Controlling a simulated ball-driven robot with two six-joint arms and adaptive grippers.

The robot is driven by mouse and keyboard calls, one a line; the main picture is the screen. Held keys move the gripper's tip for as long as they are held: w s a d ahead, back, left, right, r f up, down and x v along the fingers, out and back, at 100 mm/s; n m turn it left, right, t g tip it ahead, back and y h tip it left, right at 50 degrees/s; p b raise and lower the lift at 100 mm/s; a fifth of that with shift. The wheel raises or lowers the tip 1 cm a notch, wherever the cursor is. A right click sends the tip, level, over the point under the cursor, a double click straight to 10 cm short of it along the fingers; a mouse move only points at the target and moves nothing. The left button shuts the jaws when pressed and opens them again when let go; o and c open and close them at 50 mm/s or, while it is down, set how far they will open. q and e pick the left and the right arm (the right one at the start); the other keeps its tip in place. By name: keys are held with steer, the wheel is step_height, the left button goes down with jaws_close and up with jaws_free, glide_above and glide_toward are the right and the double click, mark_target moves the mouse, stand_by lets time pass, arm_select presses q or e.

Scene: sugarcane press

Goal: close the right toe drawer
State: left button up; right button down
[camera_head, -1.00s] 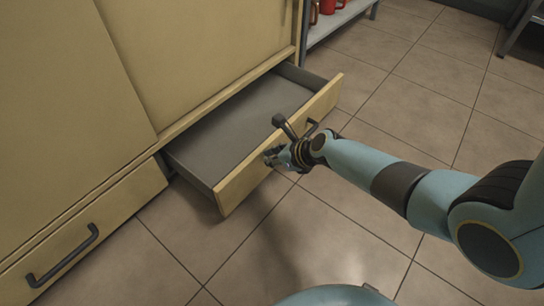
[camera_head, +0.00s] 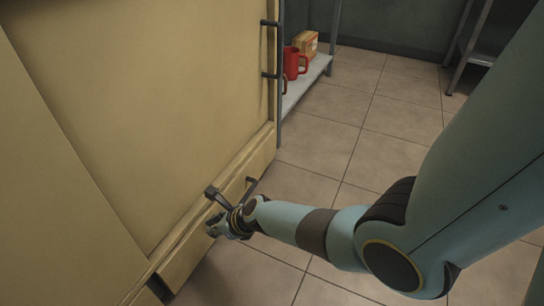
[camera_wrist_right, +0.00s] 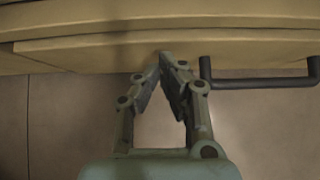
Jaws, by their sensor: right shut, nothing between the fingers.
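The right toe drawer (camera_head: 187,258) is at the foot of the tan cabinet in the head view. Its front lies along the cabinet base, and its grey inside no longer shows. I cannot tell whether a small gap remains. Its dark handle (camera_head: 249,187) sits just beyond my right gripper (camera_head: 214,226). In the right wrist view the drawer front (camera_wrist_right: 90,55) runs across the top, with the handle (camera_wrist_right: 262,83) to the right. My right gripper (camera_wrist_right: 166,62) is shut and empty, its fingertips at the drawer front, left of the handle. My left gripper is out of view.
The tan cabinet (camera_head: 150,100) fills the left side of the head view. A shelf (camera_head: 312,75) with red mugs (camera_head: 293,63) and a small box (camera_head: 306,43) stands beyond it. The tiled floor (camera_head: 330,115) right of the cabinet is clear.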

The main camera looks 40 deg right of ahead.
steer(key=shift+w+a, duration=0.3)
steer(key=shift+w, duration=0.7)
